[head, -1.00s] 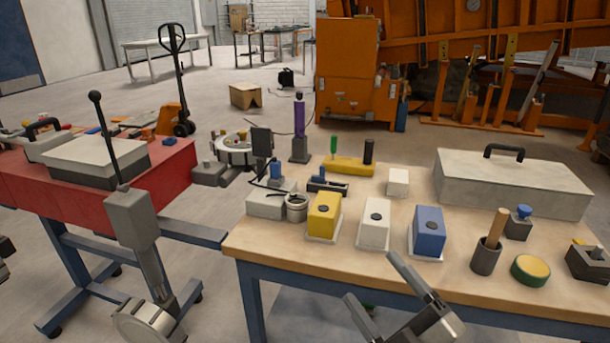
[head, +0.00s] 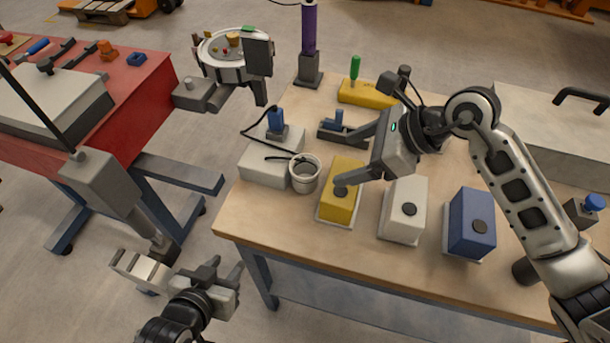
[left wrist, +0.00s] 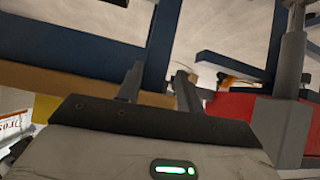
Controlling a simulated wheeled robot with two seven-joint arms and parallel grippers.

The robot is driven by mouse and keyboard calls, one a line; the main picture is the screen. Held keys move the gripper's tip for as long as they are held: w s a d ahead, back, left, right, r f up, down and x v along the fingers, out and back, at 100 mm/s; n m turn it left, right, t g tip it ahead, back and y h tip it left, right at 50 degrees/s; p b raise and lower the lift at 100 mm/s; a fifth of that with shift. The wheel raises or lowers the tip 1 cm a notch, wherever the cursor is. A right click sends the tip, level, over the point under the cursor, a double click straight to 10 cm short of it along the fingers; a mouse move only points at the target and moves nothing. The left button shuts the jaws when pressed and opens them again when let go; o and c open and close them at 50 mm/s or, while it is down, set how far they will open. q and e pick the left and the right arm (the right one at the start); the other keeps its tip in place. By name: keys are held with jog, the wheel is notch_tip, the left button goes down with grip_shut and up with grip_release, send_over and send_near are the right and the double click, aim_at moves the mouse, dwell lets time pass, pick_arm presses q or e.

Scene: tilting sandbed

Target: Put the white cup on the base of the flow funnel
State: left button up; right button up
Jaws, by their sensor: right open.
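A whitish round open cup (head: 304,174) stands upright at the table's left front, beside a pale grey box (head: 262,165) and left of a yellow block (head: 343,195). I cannot clearly tell which object is the flow funnel; a purple column on a dark grey foot (head: 308,72) stands behind the cup. My right gripper (head: 340,158) is open and empty, just right of the cup, its lower finger over the yellow block. My left gripper (head: 226,264) is open and empty, low in front of the table's left corner; its spread fingers show in the left wrist view (left wrist: 158,82).
White (head: 404,215) and blue (head: 471,228) blocks stand right of the yellow one. A grey lever stand (head: 105,185) and a red table (head: 150,95) are at left. A round tray of small items (head: 225,62) is behind the table's left edge. A cable loops near the cup.

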aim_at(316, 165)
jog(key=b+x, duration=0.1)
jog(key=x, duration=0.3)
jog(key=b+x, duration=0.1)
jog(key=x, duration=0.1)
jog(key=b+x, duration=0.1)
jog(key=x, duration=0.1)
jog(key=shift+w+a+f, duration=0.1)
jog(key=shift+w+a, duration=0.3)
jog(key=shift+w+a+f+b, duration=0.1)
jog(key=shift+a+f+b, duration=0.1)
jog(key=shift+b, duration=0.15)
pick_arm(q)
jog(key=shift+w+d+f, duration=0.25)
jog(key=shift+d+f, duration=0.1)
jog(key=shift+f, duration=0.25)
pick_arm(e)
jog(key=shift+r, duration=0.1)
jog(key=c, duration=1.1)
jog(key=shift+c, duration=0.2)
